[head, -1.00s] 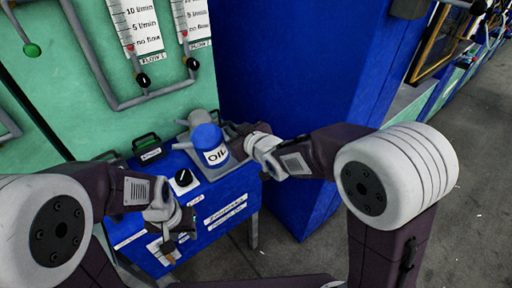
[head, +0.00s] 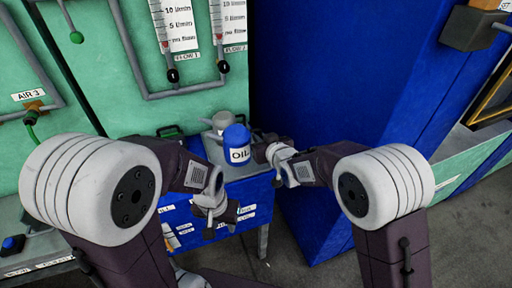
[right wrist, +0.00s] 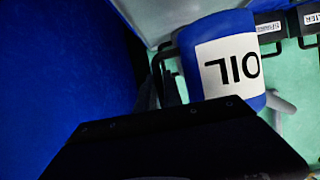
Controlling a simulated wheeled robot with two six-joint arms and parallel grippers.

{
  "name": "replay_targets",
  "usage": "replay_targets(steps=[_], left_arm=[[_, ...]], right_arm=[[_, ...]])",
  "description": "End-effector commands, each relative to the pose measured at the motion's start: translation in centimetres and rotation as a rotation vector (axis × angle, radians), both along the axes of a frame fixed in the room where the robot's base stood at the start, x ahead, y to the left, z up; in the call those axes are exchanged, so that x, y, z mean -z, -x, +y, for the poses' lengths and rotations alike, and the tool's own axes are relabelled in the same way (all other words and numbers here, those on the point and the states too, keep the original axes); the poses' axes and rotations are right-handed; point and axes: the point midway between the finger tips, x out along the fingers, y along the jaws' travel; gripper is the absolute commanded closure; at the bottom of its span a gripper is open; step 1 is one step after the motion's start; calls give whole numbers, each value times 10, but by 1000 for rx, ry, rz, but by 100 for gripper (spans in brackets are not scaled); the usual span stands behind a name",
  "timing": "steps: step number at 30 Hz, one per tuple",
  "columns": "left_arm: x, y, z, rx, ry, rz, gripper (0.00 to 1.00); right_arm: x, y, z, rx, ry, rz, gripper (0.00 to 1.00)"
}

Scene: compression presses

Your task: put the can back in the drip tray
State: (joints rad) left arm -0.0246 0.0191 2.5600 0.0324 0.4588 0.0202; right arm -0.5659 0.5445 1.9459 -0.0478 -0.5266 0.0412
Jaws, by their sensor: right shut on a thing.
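The blue can (head: 236,134) with a white OIL label stands upright in the head view, over the blue cabinet's top. My right gripper (head: 262,152) is at the can's right side and shut on it. In the right wrist view the can (right wrist: 205,35) appears upside down, with a dark finger beside it.
A blue cabinet (head: 255,190) with labels is below the can. A green panel (head: 110,90) with flow gauges stands behind, and a tall blue block (head: 340,90) stands to the right.

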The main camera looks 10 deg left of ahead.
Motion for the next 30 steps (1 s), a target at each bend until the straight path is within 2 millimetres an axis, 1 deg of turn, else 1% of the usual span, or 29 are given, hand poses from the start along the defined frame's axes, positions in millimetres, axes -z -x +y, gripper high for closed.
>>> replay_targets(steps=[1, 3, 9, 11, 12, 15, 17, 25, 29, 30], left_arm=[[-2, 0, 0, 0, 0, 0, 64], [-2, 0, 0, 0, 0, 0, 64], [-2, 0, 0, 0, 0, 0, 64], [-1, 0, 0, 0, 0, 0, 64], [-1, 0, 0, 0, 0, 0, 64], [-1, 0, 0, 0, 0, 0, 64], [-1, 0, 0, 0, 0, 0, 64], [-1, 0, 0, 0, 0, 0, 64], [4, 0, 0, 0, 0, 0, 64], [3, 0, 0, 0, 0, 0, 64]], right_arm=[[2, -7, 6, 0, -5, -3, 100], [7, -13, 11, 0, -4, -4, 100], [11, -18, 15, 0, -5, -5, 100], [19, -18, 14, 0, -3, -3, 100], [27, -18, 14, -1, -2, -1, 100], [43, -18, 14, 0, -2, -2, 100], [48, -18, 14, 0, -3, -4, 100], [50, -18, 14, 0, -4, -7, 100], [54, -18, 14, 0, -5, -5, 100], [56, -17, 14, 0, 0, -1, 84]])
